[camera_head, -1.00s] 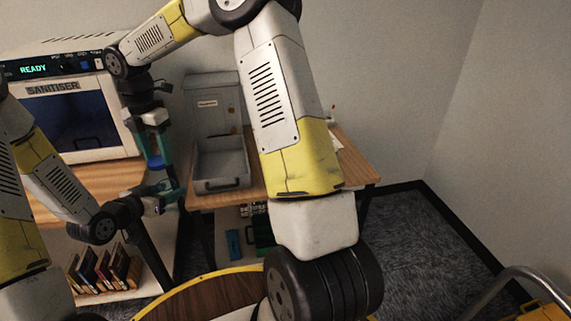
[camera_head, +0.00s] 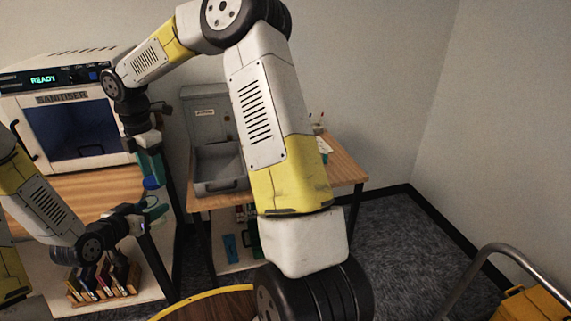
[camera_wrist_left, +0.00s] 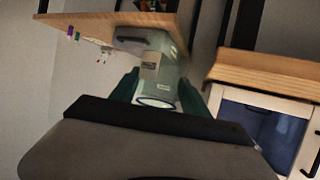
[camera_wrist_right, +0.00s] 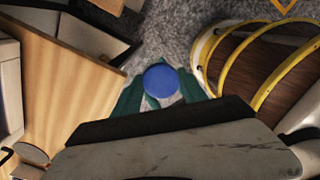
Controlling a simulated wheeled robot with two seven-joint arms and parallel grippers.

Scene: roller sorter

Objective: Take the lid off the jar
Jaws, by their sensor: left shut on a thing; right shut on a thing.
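The blue round lid (camera_head: 152,183) is at the tips of my right gripper (camera_head: 151,170), which is shut on it from above. In the right wrist view the lid (camera_wrist_right: 160,79) shows from above between the green fingers. My left gripper (camera_head: 143,207), lower down, is shut on the clear jar (camera_head: 156,211), just below the lid. In the left wrist view the see-through jar (camera_wrist_left: 156,101) shows as a pale, blue-rimmed ellipse between the fingers. The head view suggests a small gap between lid and jar, but the parts are too small to be sure.
The sanitiser (camera_head: 75,125) stands on a wooden bench at left. A grey bin (camera_head: 217,170) stands on a wooden table (camera_head: 345,170) behind the grippers. A book rack (camera_head: 105,283) sits low at left.

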